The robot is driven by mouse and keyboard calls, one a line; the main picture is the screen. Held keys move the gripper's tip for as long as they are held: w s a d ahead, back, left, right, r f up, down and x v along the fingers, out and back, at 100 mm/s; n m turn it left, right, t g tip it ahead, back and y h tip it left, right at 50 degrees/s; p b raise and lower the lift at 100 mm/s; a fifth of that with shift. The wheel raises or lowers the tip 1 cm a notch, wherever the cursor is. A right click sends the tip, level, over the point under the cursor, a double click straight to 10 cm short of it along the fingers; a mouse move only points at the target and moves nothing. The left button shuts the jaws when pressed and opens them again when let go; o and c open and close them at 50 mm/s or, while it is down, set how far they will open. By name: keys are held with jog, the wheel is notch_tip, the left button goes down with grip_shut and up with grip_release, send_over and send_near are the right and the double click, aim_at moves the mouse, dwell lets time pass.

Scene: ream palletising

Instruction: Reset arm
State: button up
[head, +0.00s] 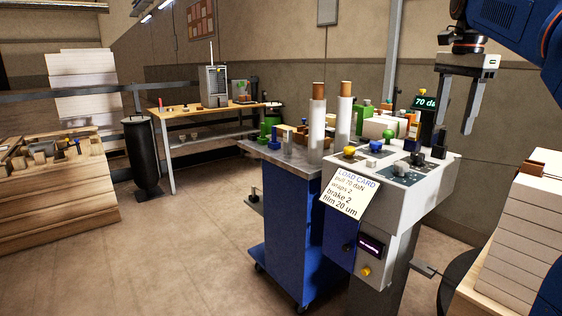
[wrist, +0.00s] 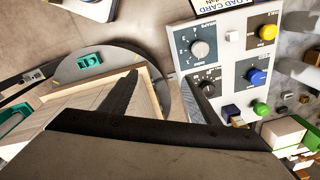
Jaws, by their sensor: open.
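My gripper (head: 469,105) hangs at the upper right of the head view, fingers pointing down and apart, with nothing between them. It is in the air above the right side of the grey control console (head: 445,184). In the wrist view the two dark fingers of my gripper (wrist: 165,90) reach up from the bottom, spread apart. The console's panel (wrist: 229,75) with its dials and coloured knobs lies at the right of that view. The right fingertip overlaps the panel's edge in the picture; I cannot tell the gap.
A load card (head: 348,195) hangs on the console front. A blue cart (head: 283,232) bears white film rolls (head: 317,125) and small coloured items. A stack of reams (head: 524,240) stands at the right. A workbench (head: 185,112) and a dark cylinder (head: 142,155) stand behind.

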jog(key=s+a+f+n+t, duration=0.1)
jog(key=s+a+f+n, duration=0.3)
jog(key=s+f, duration=0.5)
jog(key=s+a+f+n+t, duration=0.1)
jog(key=s+a+f+n, duration=0.3)
jog(key=f, duration=1)
jog(key=s+a+f+n+t, duration=0.2)
jog(key=s+a+f+n, duration=0.2)
jog(key=s+f+n, duration=0.3)
jog(key=s+f, duration=0.5)
jog(key=s, duration=0.1)
jog(key=shift+s+f, duration=0.25)
jog(key=shift+s, duration=0.1)
